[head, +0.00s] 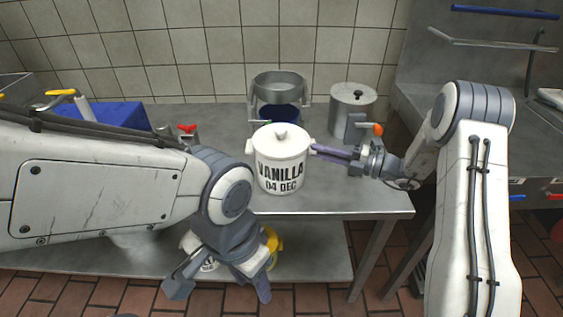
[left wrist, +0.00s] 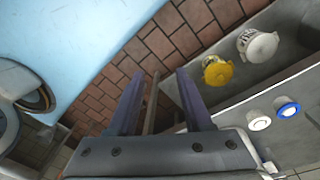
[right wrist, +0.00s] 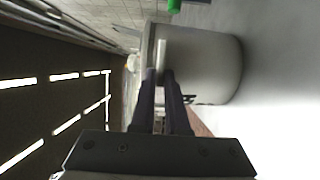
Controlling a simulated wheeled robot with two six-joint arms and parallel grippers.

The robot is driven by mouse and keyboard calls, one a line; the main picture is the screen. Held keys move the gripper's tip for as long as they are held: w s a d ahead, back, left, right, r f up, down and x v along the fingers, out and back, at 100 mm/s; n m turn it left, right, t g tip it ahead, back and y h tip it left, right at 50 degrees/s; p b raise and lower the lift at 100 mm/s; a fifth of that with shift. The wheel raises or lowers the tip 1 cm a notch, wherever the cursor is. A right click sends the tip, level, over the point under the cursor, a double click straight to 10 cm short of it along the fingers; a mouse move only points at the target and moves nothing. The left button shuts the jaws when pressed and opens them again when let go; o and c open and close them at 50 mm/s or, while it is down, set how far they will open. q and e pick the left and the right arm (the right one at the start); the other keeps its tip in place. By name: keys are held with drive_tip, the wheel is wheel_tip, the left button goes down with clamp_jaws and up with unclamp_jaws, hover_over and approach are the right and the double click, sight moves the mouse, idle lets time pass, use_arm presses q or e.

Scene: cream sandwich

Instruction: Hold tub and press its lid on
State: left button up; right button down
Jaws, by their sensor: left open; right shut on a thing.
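The white tub (head: 283,178), marked VANILLA 04 DEC, stands upright near the front of the metal table. Its white lid (head: 281,142) with a small knob lies on top; how firmly it sits I cannot tell. My right gripper (head: 318,149) is shut on the tub's right-hand handle. In the right wrist view the tub (right wrist: 215,65) fills the space ahead of the gripper (right wrist: 159,74). My left gripper (head: 220,290) is open and empty, low in front of the table edge and apart from the tub. Its spread fingers (left wrist: 160,75) point at the tiled floor.
A blue bin (head: 115,118) is at the left. A yellow tub (left wrist: 217,70) and a white tub (left wrist: 258,45) stand on the lower shelf. The table's right front is clear.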

idle(0.4)
use_arm(q)
drive_tip(key=c, duration=0.4)
drive_tip(key=shift+w+d+r, duration=0.15)
drive_tip(key=shift+w, duration=0.1)
clamp_jaws()
wheel_tip(320, 180, up, 14)
drive_tip(key=n+t+h, duration=0.1)
drive_tip(key=t, duration=0.3)
hover_over(282, 128)
drive_tip(key=shift+s+a+f, duration=0.15)
drive_tip(key=shift+s+f, duration=0.05)
drive_tip(key=shift+f, duration=1.45)
drive_tip(key=shift+s+a+f, duration=0.1)
drive_tip(key=shift+s+f, duration=0.05)
drive_tip(key=shift+f, duration=1.45)
drive_tip(key=shift+f, duration=0.85)
drive_tip(key=shift+r, duration=3.6)
